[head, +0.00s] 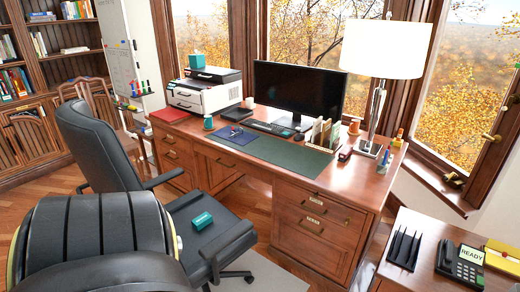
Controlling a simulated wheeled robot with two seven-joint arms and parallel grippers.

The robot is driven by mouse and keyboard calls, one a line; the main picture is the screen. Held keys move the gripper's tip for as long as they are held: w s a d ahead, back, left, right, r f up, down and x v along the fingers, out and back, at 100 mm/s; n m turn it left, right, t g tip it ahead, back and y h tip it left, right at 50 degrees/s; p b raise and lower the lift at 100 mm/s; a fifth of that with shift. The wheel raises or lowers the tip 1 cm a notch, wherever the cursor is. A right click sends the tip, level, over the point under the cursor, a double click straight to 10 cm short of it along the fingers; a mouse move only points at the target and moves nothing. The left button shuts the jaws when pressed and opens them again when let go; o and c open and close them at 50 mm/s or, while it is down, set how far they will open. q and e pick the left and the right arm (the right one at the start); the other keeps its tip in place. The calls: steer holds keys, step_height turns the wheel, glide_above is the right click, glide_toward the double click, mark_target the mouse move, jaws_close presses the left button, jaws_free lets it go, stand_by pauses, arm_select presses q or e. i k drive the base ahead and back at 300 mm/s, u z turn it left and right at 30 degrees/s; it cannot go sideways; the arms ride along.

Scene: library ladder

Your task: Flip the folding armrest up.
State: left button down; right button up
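Which one folds, I cannot tell. A small teal box (202,220) lies on the seat. A large dark rounded shape at the lower left hides part of the chair; I cannot tell what it is. Neither of my grippers shows in the head view.
The wooden desk (345,192) carries a printer (205,92), a monitor (300,88) and a lamp (385,50). A side table (420,225) with a phone (460,265) stands at the lower right. A whiteboard (117,45) stands behind the chair. Some wooden floor (265,225) is clear between chair and desk.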

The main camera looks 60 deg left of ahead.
mark_target(214, 247)
steer(key=u, duration=0.8)
steer(key=i, duration=1.5)
steer(key=u, duration=1.6)
steer(key=i, duration=0.35)
steer(key=u, duration=0.2)
